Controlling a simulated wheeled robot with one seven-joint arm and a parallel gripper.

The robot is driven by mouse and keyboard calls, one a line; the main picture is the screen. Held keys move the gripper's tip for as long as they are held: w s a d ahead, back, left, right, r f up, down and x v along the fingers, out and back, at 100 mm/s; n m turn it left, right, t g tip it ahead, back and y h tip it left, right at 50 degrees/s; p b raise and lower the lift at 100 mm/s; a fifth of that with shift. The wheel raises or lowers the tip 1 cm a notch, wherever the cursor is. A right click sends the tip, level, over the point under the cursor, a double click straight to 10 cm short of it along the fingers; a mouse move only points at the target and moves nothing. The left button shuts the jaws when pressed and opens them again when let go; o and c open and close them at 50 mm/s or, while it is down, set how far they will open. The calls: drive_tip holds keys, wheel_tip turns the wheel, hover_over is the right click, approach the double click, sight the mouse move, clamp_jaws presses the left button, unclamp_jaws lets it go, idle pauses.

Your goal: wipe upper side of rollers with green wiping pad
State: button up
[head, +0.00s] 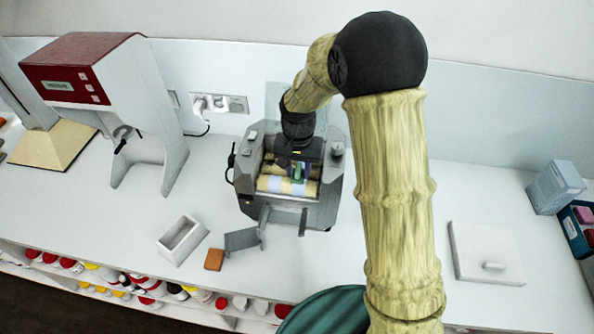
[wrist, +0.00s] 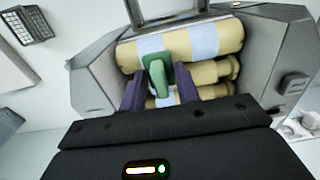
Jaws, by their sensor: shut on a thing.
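The mill (head: 328,190) is a grey housing on the counter with cream rollers (head: 270,183) lying across its open top. In the wrist view, several cream rollers (wrist: 228,36) show, with pale blue-white bands round their middles. My gripper (head: 298,168) is over the mill's opening. In the wrist view, its purple fingers (wrist: 159,88) are shut on the green wiping pad (wrist: 158,70). The pad is at the banded middle of the rollers and hides part of them. I cannot tell whether it touches them.
A red and white machine (head: 90,65) stands at the left. A white open box (head: 182,240), a brown block (head: 214,259) and a grey plate (head: 242,239) lie front-left of the mill. A white slab with a handle (head: 470,250) lies right. Wall sockets (head: 218,103) are behind.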

drive_tip(key=shift+w+d, duration=0.15)
drive_tip(key=shift+w, duration=0.65)
drive_tip(key=shift+w+d+f+p, duration=0.1)
drive_tip(key=shift+w+p, duration=0.15)
drive_tip(key=shift+w, duration=0.25)
drive_tip(key=shift+w+d+r+p, duration=0.1)
drive_tip(key=shift+w+d+p, duration=0.1)
drive_tip(key=shift+w, duration=0.3)
drive_tip(key=shift+w+d+f+p, duration=0.1)
drive_tip(key=shift+w+p, duration=0.15)
drive_tip(key=shift+w, duration=0.25)
drive_tip(key=shift+w+d+p, duration=0.15)
drive_tip(key=shift+w+p, duration=0.2)
drive_tip(key=shift+w, duration=0.5)
drive_tip(key=shift+w+d+p, duration=0.1)
drive_tip(key=shift+w+p, duration=0.25)
drive_tip(key=shift+w, duration=0.45)
drive_tip(key=shift+s, duration=0.15)
drive_tip(key=shift+s+a+f+b, duration=0.15)
drive_tip(key=shift+s+b, duration=0.1)
drive_tip(key=shift+s, duration=0.35)
drive_tip(key=shift+s+a+r+b, duration=0.1)
drive_tip(key=shift+s+b, duration=0.15)
drive_tip(key=shift+s, duration=0.35)
